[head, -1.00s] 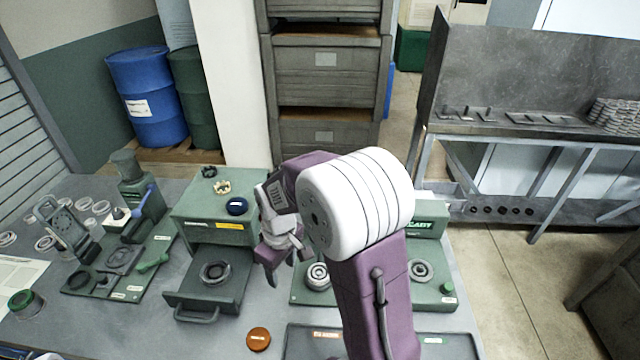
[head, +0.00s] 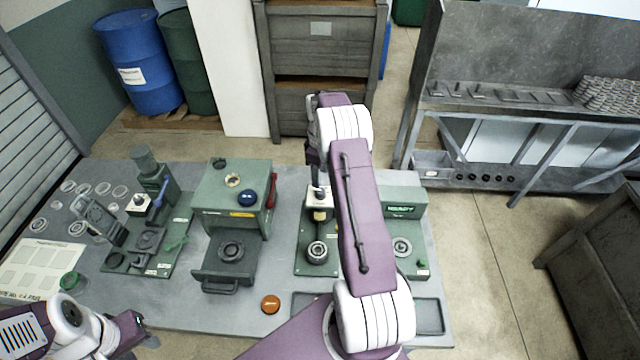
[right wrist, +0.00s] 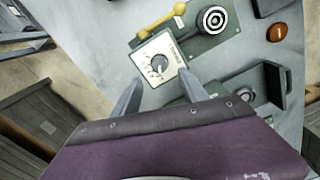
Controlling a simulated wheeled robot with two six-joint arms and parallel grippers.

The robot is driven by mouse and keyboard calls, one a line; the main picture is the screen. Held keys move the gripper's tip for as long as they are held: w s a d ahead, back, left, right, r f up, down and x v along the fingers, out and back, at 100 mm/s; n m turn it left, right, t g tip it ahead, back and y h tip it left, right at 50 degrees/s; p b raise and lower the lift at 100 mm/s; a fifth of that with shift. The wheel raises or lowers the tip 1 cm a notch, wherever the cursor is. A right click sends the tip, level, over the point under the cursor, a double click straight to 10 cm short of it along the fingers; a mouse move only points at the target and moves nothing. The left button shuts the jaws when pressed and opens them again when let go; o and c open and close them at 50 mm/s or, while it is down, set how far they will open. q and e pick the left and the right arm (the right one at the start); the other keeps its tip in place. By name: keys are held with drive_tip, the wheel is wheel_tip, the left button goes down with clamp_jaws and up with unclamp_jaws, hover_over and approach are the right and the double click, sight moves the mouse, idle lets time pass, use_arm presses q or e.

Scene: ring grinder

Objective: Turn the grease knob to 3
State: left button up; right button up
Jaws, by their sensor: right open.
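The grease knob (right wrist: 159,63) is a dark round dial with a pointer on a white marked plate (right wrist: 150,50). The scale figures are too small to read. In the head view its white box (head: 321,200) stands at the back of a green station, partly behind my right arm. My right gripper (right wrist: 160,90) is open and empty, its two fingertips on either side of the plate's near edge, pointing at the knob. I cannot tell their height above it. In the head view the right fingers are mostly hidden. My left gripper (head: 138,335) is at the lower left, its fingers unclear.
A ringed metal part (head: 317,252) sits in front of the knob's box. A yellow handle (right wrist: 160,20) lies close beside the knob. A green box with a drawer (head: 225,265) stands to the left, and an orange disc (head: 270,304) lies on the grey table (head: 190,310).

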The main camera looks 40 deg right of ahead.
sight(321, 191)
wheel_tip(321, 191, down, 6)
drive_tip(key=p, duration=0.2)
drive_tip(key=shift+s+d+f+p, duration=0.1)
drive_tip(key=shift+d+f+p, duration=0.05)
drive_tip(key=shift+p, duration=0.2)
drive_tip(key=shift+f, duration=0.55)
clamp_jaws()
